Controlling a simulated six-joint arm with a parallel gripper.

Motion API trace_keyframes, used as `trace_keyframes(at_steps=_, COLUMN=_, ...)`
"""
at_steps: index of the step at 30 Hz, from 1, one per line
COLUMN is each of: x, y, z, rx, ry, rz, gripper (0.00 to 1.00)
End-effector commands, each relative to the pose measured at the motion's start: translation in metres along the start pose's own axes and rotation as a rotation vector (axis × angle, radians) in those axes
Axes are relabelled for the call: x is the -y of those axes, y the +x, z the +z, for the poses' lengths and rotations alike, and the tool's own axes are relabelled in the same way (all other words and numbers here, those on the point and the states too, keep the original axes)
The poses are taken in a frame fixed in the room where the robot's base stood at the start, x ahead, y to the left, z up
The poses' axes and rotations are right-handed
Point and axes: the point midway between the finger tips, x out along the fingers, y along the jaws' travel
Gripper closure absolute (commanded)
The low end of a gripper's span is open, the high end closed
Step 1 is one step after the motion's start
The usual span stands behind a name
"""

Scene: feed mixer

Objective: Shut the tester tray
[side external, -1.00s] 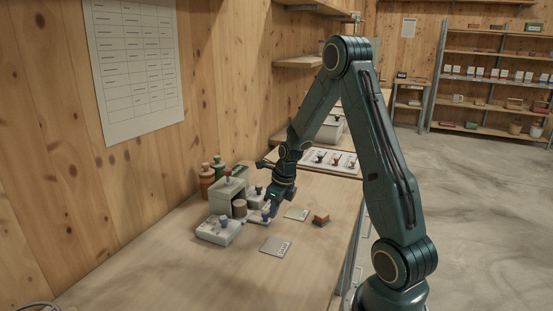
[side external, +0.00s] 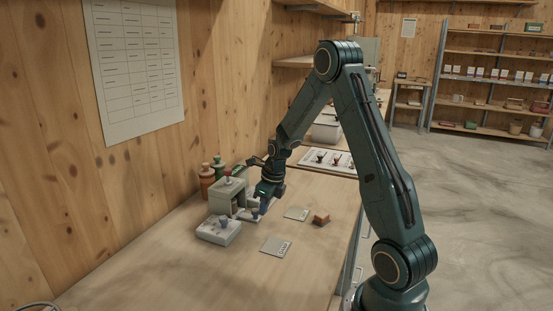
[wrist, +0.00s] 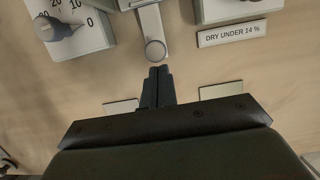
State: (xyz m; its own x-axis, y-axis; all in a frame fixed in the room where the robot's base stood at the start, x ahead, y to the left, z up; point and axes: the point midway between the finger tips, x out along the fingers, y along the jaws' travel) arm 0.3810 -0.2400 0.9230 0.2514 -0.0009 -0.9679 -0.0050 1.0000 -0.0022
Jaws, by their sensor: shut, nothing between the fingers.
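My gripper (wrist: 159,72) is shut and empty, fingertips just in front of the knob. Whether they touch it is unclear. In the side view my gripper (side external: 262,207) is low over the bench, right of the tester.
A dial box (side external: 219,230) stands left of the tray. A label reading "DRY UNDER 14 %" (wrist: 235,33) is on the tray's right. Flat cards (side external: 276,247) and an orange-brown block (side external: 321,219) lie nearby. Bottles (side external: 207,181) stand behind.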

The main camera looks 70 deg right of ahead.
Motion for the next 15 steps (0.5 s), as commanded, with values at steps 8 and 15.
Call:
trace_keyframes(at_steps=8, x=0.0, y=-0.009, z=-0.038, rx=-0.014, ry=0.012, rz=0.001, gripper=1.0)
trace_keyframes(at_steps=15, x=0.001, y=-0.043, z=-0.035, rx=-0.012, ry=0.01, rz=-0.001, gripper=1.0)
